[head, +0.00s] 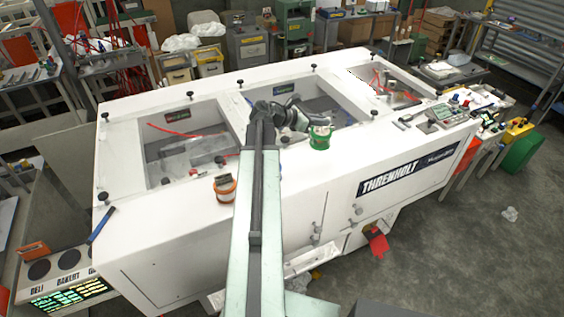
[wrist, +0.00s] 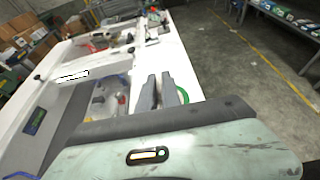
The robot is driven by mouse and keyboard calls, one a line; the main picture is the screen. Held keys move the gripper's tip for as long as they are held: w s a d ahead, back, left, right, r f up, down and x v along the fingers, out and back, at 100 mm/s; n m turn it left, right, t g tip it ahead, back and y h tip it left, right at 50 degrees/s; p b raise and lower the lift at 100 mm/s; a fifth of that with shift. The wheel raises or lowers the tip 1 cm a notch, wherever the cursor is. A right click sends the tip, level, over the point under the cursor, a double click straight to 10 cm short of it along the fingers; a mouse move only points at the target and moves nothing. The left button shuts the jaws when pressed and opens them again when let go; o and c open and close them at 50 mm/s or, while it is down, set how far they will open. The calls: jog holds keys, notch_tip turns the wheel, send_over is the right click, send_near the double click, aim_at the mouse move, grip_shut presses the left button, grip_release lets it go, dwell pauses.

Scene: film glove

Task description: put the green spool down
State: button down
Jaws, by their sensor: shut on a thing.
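The spool looks upright. I cannot tell whether its base touches the white top or hangs just above it. In the wrist view a green curved edge of the spool (wrist: 186,97) shows beside my gripper's fingers (wrist: 160,90); the rest is hidden behind them.
An orange spool (head: 225,188) stands on the white machine top (head: 290,172) to the left. Recessed windows with small black knobs lie behind. A control panel (head: 447,112) and a dark tool sit to the right. The white top around the green spool is clear.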

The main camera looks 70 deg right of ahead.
aim_at(313, 133)
jog(key=f+b, duration=0.2)
jog(key=f, duration=0.1)
jog(key=f+b, duration=0.1)
jog(key=f, duration=0.1)
jog(key=shift+w+b, duration=0.3)
jog(key=shift+w, duration=0.05)
jog(key=shift+f+b, duration=0.3)
jog(key=shift+b, duration=0.05)
jog(key=shift+s+r, duration=0.1)
jog(key=shift+r, duration=0.05)
jog(key=shift+f, duration=0.2)
notch_tip(313, 133, down, 4)
jog(key=b, duration=0.3)
jog(key=shift+r+b, duration=0.15)
jog(key=shift+b, duration=0.2)
jog(key=shift+r, duration=0.25)
jog(key=shift+f, duration=0.2)
jog(key=c, duration=1.5)
grip_release()
jog(key=shift+c, duration=0.2)
jog(key=shift+r, duration=0.1)
